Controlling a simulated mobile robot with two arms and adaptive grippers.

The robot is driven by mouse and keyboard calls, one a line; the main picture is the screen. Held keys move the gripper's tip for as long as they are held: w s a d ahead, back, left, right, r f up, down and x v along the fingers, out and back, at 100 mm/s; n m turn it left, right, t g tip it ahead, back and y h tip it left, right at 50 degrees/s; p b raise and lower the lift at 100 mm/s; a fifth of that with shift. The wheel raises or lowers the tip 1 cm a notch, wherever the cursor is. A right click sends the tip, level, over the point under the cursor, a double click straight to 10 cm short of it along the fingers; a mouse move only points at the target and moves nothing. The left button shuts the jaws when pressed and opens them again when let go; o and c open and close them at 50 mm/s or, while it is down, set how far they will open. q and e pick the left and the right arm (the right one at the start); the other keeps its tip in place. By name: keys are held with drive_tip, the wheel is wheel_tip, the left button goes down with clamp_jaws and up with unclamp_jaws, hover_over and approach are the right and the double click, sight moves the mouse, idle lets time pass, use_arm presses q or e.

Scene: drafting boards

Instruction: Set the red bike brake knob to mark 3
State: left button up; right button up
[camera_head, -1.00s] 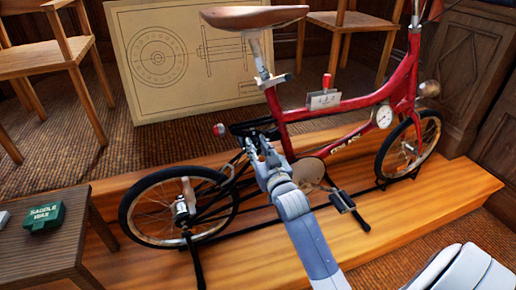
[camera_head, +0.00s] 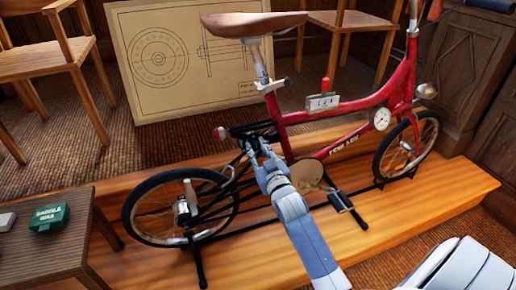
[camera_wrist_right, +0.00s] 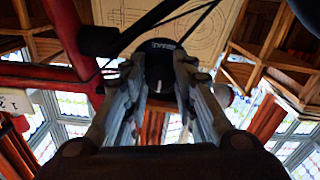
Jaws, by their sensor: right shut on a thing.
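The red bike (camera_head: 345,146) stands upright on a wooden platform. A small red knob (camera_head: 326,84) sticks up above a pale plate (camera_head: 322,103) with small marks on its top tube; which mark it stands at is too small to tell. My right gripper (camera_head: 257,147) is low behind the seat tube, well apart from that red knob. In the right wrist view its fingers (camera_wrist_right: 160,85) are shut on a black rounded part (camera_wrist_right: 160,60) with pale lettering; whether this is the brake knob I cannot tell. A plate corner (camera_wrist_right: 14,101) shows at the left there. My left gripper is out of view.
The platform (camera_head: 440,195) carries the bike's stand. A side table (camera_head: 45,262) with a green saddle wax box (camera_head: 49,218) is at the left. A drawing board (camera_head: 185,85) and wooden chairs (camera_head: 60,62) stand behind. The saddle (camera_head: 254,25) is above my right gripper.

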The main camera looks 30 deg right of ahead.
drive_tip(key=shift+f, duration=0.1)
drive_tip(key=o, duration=1.1)
drive_tip(key=shift+c, duration=0.2)
drive_tip(key=shift+s, duration=0.1)
drive_tip(key=v, duration=1.2)
